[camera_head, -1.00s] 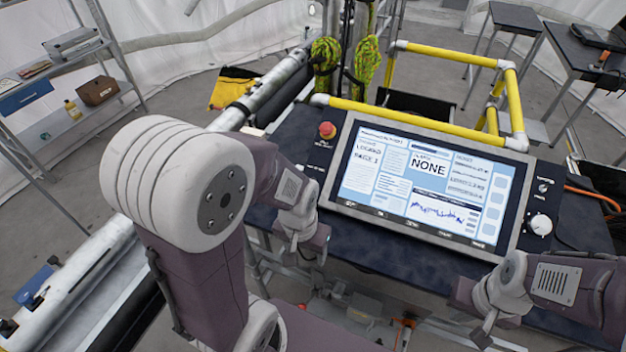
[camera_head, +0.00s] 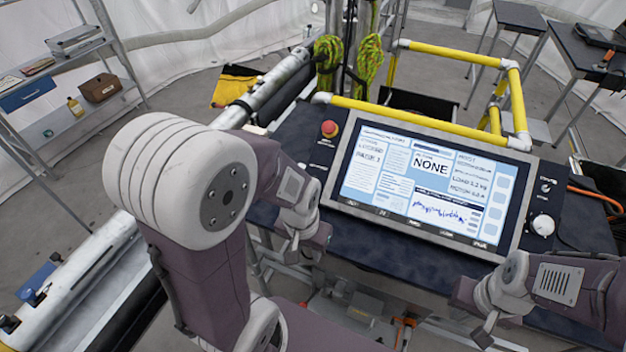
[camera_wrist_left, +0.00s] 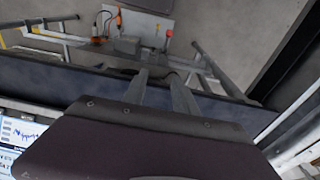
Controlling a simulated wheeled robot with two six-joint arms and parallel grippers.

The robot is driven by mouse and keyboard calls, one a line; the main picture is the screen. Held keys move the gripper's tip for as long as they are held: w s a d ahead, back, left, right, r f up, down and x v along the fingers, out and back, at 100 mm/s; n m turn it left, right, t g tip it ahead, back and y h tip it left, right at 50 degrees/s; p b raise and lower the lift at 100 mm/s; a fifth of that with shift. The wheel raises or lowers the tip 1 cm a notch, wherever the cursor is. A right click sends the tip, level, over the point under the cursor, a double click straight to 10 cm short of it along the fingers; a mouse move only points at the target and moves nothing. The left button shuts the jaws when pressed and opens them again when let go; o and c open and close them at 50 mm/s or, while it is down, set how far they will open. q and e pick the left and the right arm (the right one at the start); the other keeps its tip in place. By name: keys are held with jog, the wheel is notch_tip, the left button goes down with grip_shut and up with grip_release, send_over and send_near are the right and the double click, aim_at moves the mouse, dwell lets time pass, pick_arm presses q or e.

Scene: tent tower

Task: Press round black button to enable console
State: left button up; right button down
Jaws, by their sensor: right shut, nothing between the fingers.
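The console (camera_head: 385,253) has a lit screen (camera_head: 420,185) reading "NONE". A red mushroom button (camera_head: 329,129) sits at its upper left. A small round dark control (camera_head: 546,187) is on its right panel above a white knob (camera_head: 543,225); I cannot tell whether it is the round black button. Small marks near the lower left panel are partly hidden by my left arm. My left gripper (camera_head: 318,238) hangs by the console's left front edge; its two fingers show apart and empty in the left wrist view (camera_wrist_left: 163,92). My right gripper (camera_head: 485,335) is shut at the front right, below the console.
A yellow rail (camera_head: 420,116) runs behind the screen. Green ropes (camera_head: 370,55) hang at the back. A shelf (camera_head: 75,115) stands at left, dark tables (camera_head: 510,17) at back right. An orange cable (camera_head: 597,195) leaves the console's right side. The front console strip is clear.

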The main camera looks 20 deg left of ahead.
pick_arm(q)
grip_shut()
dwell(1.4)
